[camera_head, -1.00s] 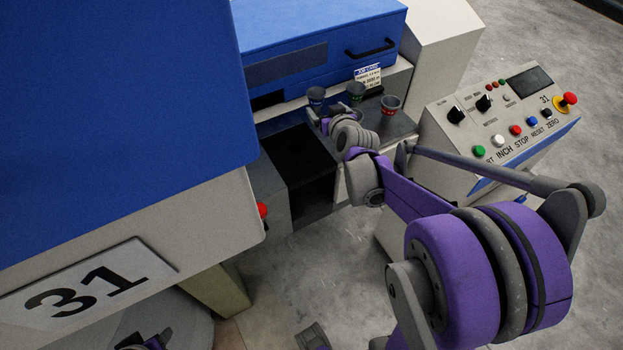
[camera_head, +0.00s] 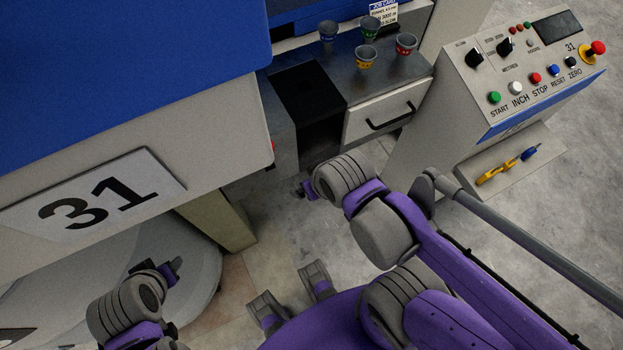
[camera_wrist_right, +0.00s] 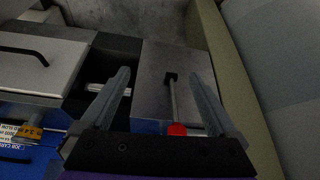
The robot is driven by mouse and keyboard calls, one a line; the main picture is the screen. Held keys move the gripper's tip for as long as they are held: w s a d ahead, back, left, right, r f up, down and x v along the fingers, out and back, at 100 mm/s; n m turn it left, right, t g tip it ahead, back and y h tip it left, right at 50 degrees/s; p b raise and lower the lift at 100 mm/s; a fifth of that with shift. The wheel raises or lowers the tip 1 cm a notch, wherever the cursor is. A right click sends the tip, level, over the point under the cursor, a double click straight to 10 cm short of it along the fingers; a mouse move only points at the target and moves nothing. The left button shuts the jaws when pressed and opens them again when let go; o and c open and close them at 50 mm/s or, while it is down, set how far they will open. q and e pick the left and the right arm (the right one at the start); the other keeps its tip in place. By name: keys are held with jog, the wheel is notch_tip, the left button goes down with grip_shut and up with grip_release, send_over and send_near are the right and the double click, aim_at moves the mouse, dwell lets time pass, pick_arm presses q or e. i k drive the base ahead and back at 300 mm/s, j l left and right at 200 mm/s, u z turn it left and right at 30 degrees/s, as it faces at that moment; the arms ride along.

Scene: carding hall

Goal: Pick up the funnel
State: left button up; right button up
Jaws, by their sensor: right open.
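Several small dark grey cup-shaped pieces, seemingly the funnels, stand on the grey worktop in the head view. One has a blue band (camera_head: 328,32), one green (camera_head: 370,27), one yellow (camera_head: 366,58) and one red (camera_head: 405,44). Part of what looks like the yellow-banded one (camera_wrist_right: 28,130) shows at the left edge of the right wrist view. My right gripper (camera_head: 302,189) is below and in front of the worktop, mostly behind its wrist. In the wrist view it (camera_wrist_right: 163,90) is open and empty. My left gripper (camera_head: 174,269) is low at the left; its jaw opening is unclear.
A drawer (camera_head: 385,112) with a black handle is under the worktop, beside a dark recess (camera_head: 312,100). A control panel (camera_head: 530,75) stands at the right, with a yellow tool (camera_head: 505,167) below it. The machine cover marked 31 (camera_head: 95,200) fills the left. A red knob (camera_wrist_right: 177,129) is near the recess.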

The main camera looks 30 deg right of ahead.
aim_at(406, 42)
jog(key=z, duration=1.85)
